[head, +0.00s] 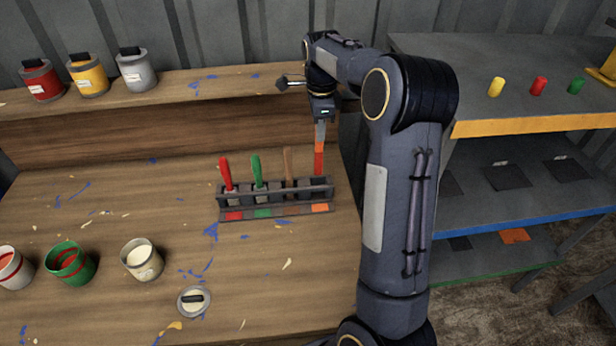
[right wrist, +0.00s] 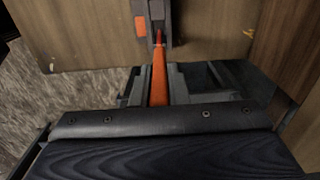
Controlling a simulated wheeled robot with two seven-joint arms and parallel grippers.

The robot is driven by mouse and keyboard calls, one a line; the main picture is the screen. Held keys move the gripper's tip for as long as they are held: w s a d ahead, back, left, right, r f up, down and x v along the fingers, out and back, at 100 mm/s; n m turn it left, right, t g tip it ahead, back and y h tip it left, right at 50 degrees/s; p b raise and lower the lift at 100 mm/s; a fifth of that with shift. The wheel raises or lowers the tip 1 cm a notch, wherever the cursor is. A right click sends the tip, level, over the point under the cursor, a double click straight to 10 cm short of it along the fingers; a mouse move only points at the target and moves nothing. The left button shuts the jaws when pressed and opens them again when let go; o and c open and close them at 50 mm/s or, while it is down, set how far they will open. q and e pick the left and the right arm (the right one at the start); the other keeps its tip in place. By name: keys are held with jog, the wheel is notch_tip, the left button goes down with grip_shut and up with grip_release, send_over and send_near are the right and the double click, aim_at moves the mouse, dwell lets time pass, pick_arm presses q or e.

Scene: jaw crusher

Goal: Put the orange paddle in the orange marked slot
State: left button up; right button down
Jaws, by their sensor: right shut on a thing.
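The orange paddle (head: 319,163) hangs upright below my right gripper (head: 320,138), which is shut on its upper part. Its lower end is at the right end of the dark rack (head: 275,211), over the slot with the orange mark (head: 320,208). I cannot tell how far the end is inside the slot. In the right wrist view the paddle (right wrist: 160,84) points toward the rack, close to the orange mark (right wrist: 140,26). A red paddle (head: 226,173), a green paddle (head: 257,170) and a brown one (head: 289,165) stand in the other slots. My left gripper is not in view.
Paint cans stand on the rear ledge (head: 190,87) at left. Open cans, including a green one (head: 71,263), and a lid (head: 194,301) are on the bench front. A grey shelf unit (head: 440,52) stands right of my arm.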

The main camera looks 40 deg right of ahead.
aim_at(319, 152)
jog(key=f, duration=0.4)
jog(key=shift+s+f, duration=0.2)
jog(key=shift+f, duration=0.1)
jog(key=shift+w+f+p, duration=0.1)
jog(key=shift+f+p, duration=0.45)
jog(key=shift+f, duration=1.8)
jog(key=shift+f, duration=0.15)
jog(key=c, duration=1.4)
grip_release()
